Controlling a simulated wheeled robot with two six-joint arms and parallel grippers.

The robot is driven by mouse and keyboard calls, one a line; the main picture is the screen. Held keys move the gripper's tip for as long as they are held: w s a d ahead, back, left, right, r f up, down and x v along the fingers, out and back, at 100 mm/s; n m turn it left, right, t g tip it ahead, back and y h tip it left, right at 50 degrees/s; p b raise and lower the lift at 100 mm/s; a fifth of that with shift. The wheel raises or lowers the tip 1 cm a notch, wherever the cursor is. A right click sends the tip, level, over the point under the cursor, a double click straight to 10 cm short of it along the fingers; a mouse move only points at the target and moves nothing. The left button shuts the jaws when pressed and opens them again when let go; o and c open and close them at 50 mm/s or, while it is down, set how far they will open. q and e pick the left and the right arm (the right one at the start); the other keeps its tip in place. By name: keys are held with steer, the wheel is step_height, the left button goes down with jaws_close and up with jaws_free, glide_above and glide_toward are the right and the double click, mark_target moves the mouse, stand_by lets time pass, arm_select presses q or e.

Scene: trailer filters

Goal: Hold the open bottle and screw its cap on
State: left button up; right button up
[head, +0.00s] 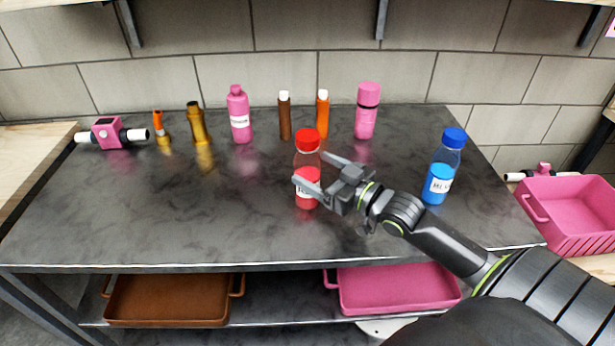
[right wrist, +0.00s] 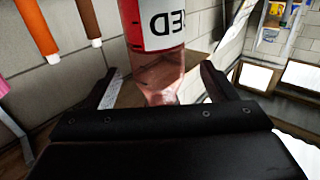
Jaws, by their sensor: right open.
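A clear bottle (head: 307,172) with red contents and a white label stands upright on the dark table, with a red cap (head: 307,140) on its top. In the right wrist view the same bottle (right wrist: 158,70) appears upside down, its label reading RED; its cap is hidden there. My right gripper (head: 309,167) is open at the bottle, one finger toward each side of it; I cannot tell whether either finger touches. A blue-capped bottle (head: 440,182) stands to the right. I cannot tell clearly which bottle is open. My left gripper is out of view.
Along the back stand an amber bottle (head: 198,125), a pink bottle (head: 239,117), brown (head: 285,118) and orange (head: 322,116) tubes and a pink container (head: 367,112). A pink device (head: 107,134) lies at left. The front left tabletop (head: 150,220) is clear.

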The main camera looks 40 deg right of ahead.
mark_target(301, 132)
steer(key=shift+w, duration=0.3)
steer(key=b+x, duration=0.1)
steer(key=x, duration=0.2)
steer(key=shift+w, duration=0.15)
steer(key=shift+w+a, duration=0.2)
steer(key=shift+w, duration=0.45)
steer(key=c, duration=1.3)
steer(key=shift+o, duration=0.2)
step_height(301, 132, up, 10)
steer(key=p, duration=0.3)
